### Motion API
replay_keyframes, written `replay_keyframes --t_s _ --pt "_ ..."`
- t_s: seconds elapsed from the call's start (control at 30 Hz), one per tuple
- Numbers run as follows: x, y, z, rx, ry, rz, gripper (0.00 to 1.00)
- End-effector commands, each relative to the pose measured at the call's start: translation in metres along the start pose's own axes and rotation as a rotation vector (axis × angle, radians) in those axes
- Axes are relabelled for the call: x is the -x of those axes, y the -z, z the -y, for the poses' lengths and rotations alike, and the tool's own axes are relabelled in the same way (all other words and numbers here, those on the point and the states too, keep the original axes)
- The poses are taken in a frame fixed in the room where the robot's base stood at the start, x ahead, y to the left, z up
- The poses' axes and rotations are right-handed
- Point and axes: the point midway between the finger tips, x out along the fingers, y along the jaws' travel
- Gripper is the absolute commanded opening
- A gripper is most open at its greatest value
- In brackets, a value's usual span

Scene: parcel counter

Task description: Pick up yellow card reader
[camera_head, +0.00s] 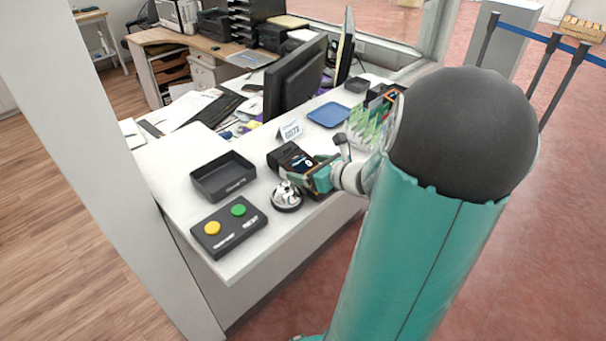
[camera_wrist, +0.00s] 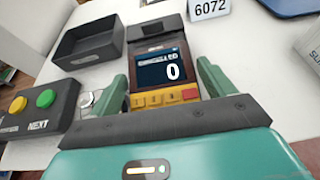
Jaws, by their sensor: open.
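In the head view the reader (camera_head: 288,156) is partly hidden by my gripper (camera_head: 312,174). In the wrist view my gripper (camera_wrist: 162,74) is open, with one green finger on each side of the reader's lower part. A narrow gap shows on the right; I cannot tell whether the left finger touches.
A silver bell (camera_head: 286,196) stands close to my gripper. A black tray (camera_head: 223,177) and a button box (camera_head: 229,226) lie to the left. A number sign (camera_head: 290,131), blue tray (camera_head: 329,114) and monitor (camera_head: 295,78) stand farther back.

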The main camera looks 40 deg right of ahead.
Motion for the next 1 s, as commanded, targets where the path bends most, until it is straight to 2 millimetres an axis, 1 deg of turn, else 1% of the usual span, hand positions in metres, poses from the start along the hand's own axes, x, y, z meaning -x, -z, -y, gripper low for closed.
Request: replay_keyframes --t_s 0.07,0.2,0.23,0.27,0.5,0.63,0.77,0.93,1.0 --pt "0.000 0.000 0.000 0.000 0.000 0.000 0.80" --pt "0.000 0.000 0.000 0.000 0.000 0.000 0.52" --pt "0.000 0.000 0.000 0.000 0.000 0.000 0.46" --pt "0.000 -0.001 0.000 0.001 0.000 0.001 0.43" --pt "0.001 -0.001 0.000 0.001 0.000 0.001 0.43" --pt "0.002 -0.005 0.000 0.002 0.000 0.001 0.43" --pt "0.005 -0.014 0.000 0.004 0.001 0.002 0.43" --pt "0.013 -0.032 0.000 0.005 0.001 0.002 0.43" --pt "0.024 -0.036 0.003 0.005 0.004 0.001 0.43"
